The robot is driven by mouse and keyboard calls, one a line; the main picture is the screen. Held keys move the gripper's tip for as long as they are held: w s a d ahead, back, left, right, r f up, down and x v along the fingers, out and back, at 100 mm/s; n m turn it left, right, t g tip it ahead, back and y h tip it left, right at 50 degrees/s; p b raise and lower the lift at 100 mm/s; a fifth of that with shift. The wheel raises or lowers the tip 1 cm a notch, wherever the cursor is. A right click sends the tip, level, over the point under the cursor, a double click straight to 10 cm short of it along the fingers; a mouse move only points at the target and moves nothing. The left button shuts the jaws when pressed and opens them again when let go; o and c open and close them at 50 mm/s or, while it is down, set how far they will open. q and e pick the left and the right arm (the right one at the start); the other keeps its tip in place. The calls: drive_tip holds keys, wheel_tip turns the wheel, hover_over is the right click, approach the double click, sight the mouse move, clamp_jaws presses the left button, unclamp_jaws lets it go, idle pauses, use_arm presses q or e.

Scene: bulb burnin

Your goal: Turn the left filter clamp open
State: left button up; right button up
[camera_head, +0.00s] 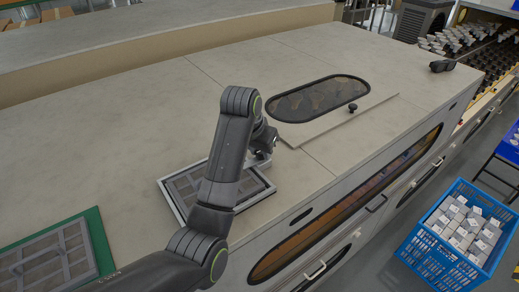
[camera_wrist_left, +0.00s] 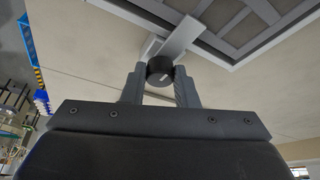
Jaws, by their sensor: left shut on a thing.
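The grey filter (camera_head: 185,187) sits in a light metal frame set into the machine top, partly hidden behind my left arm. Its frame also shows at the top of the left wrist view (camera_wrist_left: 228,50). A filter clamp, with a light bar (camera_wrist_left: 184,37) and a round black knob (camera_wrist_left: 159,68), is at the frame's edge. The bar reaches over the frame's rim. My left gripper (camera_wrist_left: 160,82) is shut on the knob, one finger on each side. In the head view the left gripper (camera_head: 265,150) is at the filter's far right corner, and the clamp is mostly hidden there. My right gripper is not seen.
A grey filter panel (camera_head: 45,265) lies on a green mat (camera_head: 101,243) at lower left. A windowed lid (camera_head: 375,99) with a black knob (camera_head: 352,108) is beyond the gripper. A blue crate (camera_head: 430,252) of boxes stands at right. The machine top between is clear.

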use_arm(q)
drive_tip(key=m, duration=0.2)
drive_tip(key=m+g+h, duration=0.1)
drive_tip(key=m, duration=0.1)
drive_tip(key=shift+w+a+m, duration=0.15)
drive_tip(key=shift+a+m, duration=0.05)
drive_tip(key=shift+m, duration=0.1)
drive_tip(key=m, duration=0.2)
drive_tip(key=m+g+h, duration=0.1)
drive_tip(key=m, duration=0.1)
drive_tip(key=shift+w+m+g, duration=0.15)
drive_tip(key=shift+m+g, duration=0.15)
drive_tip(key=m+g, duration=0.1)
drive_tip(key=m, duration=0.2)
drive_tip(key=shift+w+m+b, duration=0.1)
drive_tip(key=shift+m+b, duration=0.2)
drive_tip(key=m+g+b, duration=0.1)
drive_tip(key=m+g, duration=0.1)
drive_tip(key=m, duration=0.2)
drive_tip(key=shift+w+m, duration=0.15)
drive_tip(key=shift+m, duration=0.25)
drive_tip(key=o, duration=1)
drive_tip(key=shift+d, duration=0.1)
drive_tip(key=shift+r, duration=0.1)
